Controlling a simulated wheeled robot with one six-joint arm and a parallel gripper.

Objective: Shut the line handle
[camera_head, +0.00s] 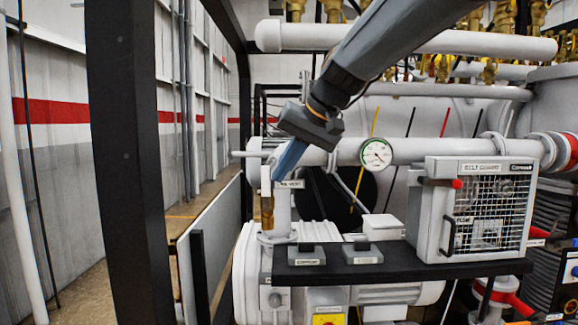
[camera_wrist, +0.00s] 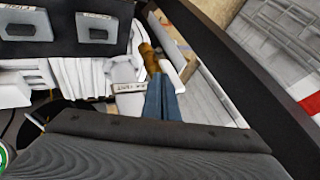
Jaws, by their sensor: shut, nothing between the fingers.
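A small brass valve (camera_head: 267,208) stands on the left side of the white vertical pipe, beside a label ending in "VENT" (camera_head: 291,184). A short white piece that looks like its handle (camera_head: 266,175) shows at its top. In the wrist view the brass valve (camera_wrist: 148,57) and the white handle (camera_wrist: 174,74) lie just beyond my fingertips. My gripper (camera_head: 278,177) has blue fingers, shut and empty, pointing down close to the handle. In the wrist view the fingertips (camera_wrist: 161,80) overlap the handle's near side; I cannot tell whether they touch. The fingers partly hide the pipe.
A black shelf (camera_head: 400,268) with two small grey blocks and a belt guard box (camera_head: 475,208) is to the right. A round gauge (camera_head: 376,154) sits on the horizontal pipe. A black frame post (camera_head: 130,160) stands at left.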

